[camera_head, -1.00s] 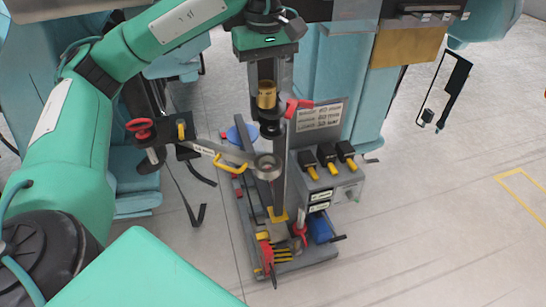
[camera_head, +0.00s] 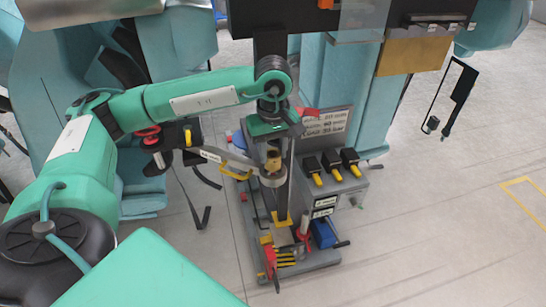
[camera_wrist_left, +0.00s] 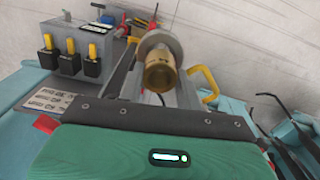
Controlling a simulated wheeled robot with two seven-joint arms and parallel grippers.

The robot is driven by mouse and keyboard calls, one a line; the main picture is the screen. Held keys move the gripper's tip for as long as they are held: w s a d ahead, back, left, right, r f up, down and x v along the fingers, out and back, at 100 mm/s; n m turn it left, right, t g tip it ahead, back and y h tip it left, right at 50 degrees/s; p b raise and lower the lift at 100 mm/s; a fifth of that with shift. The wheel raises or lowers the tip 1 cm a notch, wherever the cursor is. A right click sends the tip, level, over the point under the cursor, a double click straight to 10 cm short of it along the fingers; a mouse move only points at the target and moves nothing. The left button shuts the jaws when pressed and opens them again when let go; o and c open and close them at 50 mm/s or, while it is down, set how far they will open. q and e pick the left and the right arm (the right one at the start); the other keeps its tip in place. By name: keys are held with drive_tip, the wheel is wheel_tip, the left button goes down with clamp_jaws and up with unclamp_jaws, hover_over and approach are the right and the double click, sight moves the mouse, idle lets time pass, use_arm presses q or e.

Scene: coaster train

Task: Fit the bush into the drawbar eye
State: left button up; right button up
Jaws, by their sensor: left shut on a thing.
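The brass bush (camera_head: 273,157) is held between the fingers of my left gripper (camera_head: 272,163), which points down. The grey ring of the drawbar eye (camera_head: 272,179) is directly below the bush, at the end of the grey drawbar. In the left wrist view the bush (camera_wrist_left: 160,74) sits between the fingers of my left gripper (camera_wrist_left: 158,80). It overlaps the near face of the eye's ring (camera_wrist_left: 158,42), roughly lined up with it. I cannot tell whether its lower end touches or enters the eye. My right gripper is not in view.
A yellow handle (camera_head: 236,172) is on the drawbar, and a red knob (camera_head: 148,131) is near its left end. A grey box with black-and-yellow plugs (camera_head: 333,166) stands right of the eye. The base below holds red, yellow and blue parts. Open floor lies at right.

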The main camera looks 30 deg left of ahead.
sight(273, 160)
use_arm(q)
wheel_tip(273, 160, down, 3)
drive_tip(key=shift+f+p, duration=0.1)
drive_tip(key=shift+p, duration=0.2)
drive_tip(key=shift+f, duration=0.2)
drive_tip(key=o, duration=1)
drive_tip(key=shift+o, duration=0.2)
drive_tip(key=shift+r, duration=0.15)
